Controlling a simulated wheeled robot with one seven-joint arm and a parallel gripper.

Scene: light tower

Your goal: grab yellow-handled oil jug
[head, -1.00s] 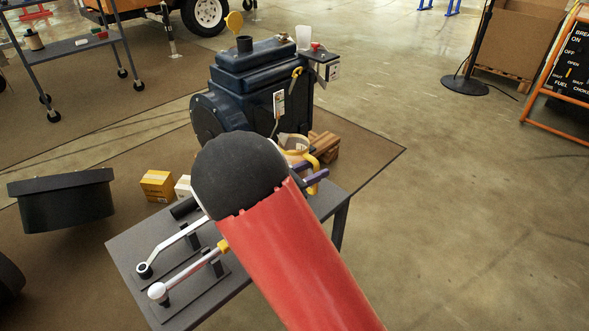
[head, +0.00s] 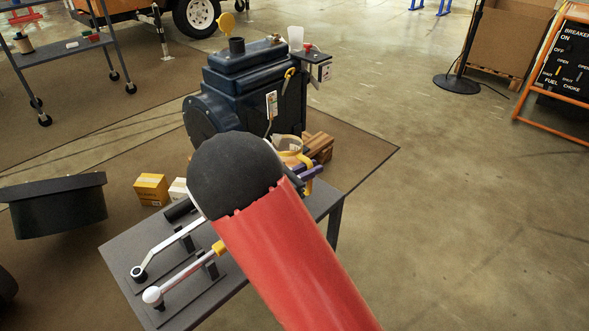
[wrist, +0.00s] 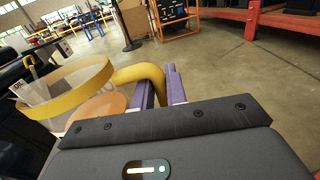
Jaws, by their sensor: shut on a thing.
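The oil jug (wrist: 62,92) is a pale, see-through vessel with a yellow rim, at the left of the wrist view. Its thick yellow handle (wrist: 139,75) reaches right, between the purple fingers of my gripper (wrist: 160,88). The fingers are shut on the handle. In the head view the jug (head: 287,146) and the purple fingers (head: 306,173) show just past my dark, rounded wrist, which hides part of them. The jug's base is hidden, so I cannot tell whether it touches the table.
A grey table (head: 122,246) with levers stands below my arm. A dark blue engine (head: 246,88) is behind the jug. Wooden blocks (head: 319,146) lie to its right, and a yellow box (head: 151,188) is at the left. The floor at right is open.

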